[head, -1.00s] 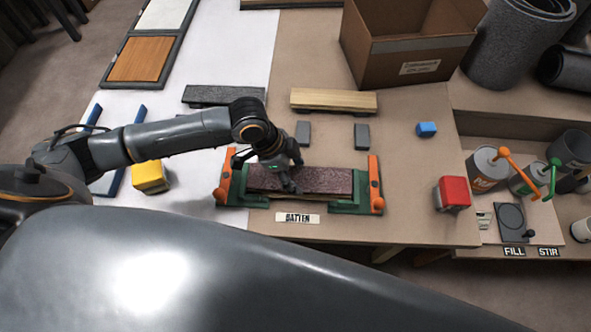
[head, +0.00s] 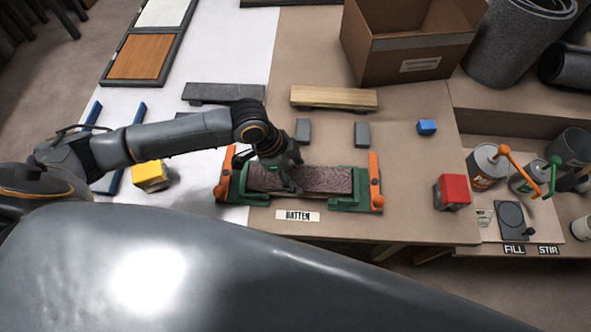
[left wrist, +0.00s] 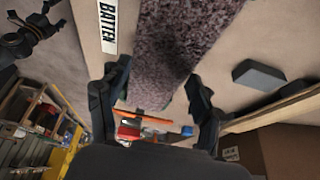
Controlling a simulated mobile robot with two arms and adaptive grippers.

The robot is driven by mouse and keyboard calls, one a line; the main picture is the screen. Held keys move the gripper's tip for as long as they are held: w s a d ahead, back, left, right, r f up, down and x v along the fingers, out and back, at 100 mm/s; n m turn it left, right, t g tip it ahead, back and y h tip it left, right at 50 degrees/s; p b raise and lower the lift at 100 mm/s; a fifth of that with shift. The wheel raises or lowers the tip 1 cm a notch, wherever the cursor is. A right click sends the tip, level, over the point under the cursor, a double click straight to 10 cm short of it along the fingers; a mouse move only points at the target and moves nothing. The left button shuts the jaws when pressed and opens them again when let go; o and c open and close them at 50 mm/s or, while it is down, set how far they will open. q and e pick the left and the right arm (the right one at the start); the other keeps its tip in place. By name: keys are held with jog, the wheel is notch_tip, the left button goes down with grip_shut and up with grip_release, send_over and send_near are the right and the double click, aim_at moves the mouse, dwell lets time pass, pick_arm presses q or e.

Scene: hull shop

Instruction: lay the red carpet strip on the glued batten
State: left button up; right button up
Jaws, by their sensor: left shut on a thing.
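The carpet strip (head: 325,180), a speckled dull red-purple, lies level along the batten place, between the ends of a green fixture (head: 350,203). The batten under it is almost wholly covered; I cannot see its glue. My left gripper (head: 288,183) is shut across the strip near its middle, fingers down on its two long sides. The left wrist view shows the strip (left wrist: 175,40) between the two fingers (left wrist: 160,95). I cannot tell whether the strip touches the batten all along. A dark jointed part (left wrist: 30,35) at that view's upper left may be my right gripper; its jaws are unclear.
Orange clamp handles (head: 376,182) stand at the fixture's ends, with a BATTEN label (head: 297,216) in front. Two grey blocks (head: 362,134) and a pale wood batten (head: 333,98) lie behind. A yellow block (head: 150,175) is left; a red block (head: 452,191) is right.

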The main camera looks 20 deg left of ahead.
pick_arm(q)
jog(key=shift+f, duration=0.45)
dwell(0.4)
jog(key=o, duration=1.3)
jog(key=shift+c, duration=0.2)
jog(key=shift+r, duration=0.1)
notch_tip(320, 180, up, 7)
jog(key=p, duration=0.8)
jog(key=shift+s, duration=0.1)
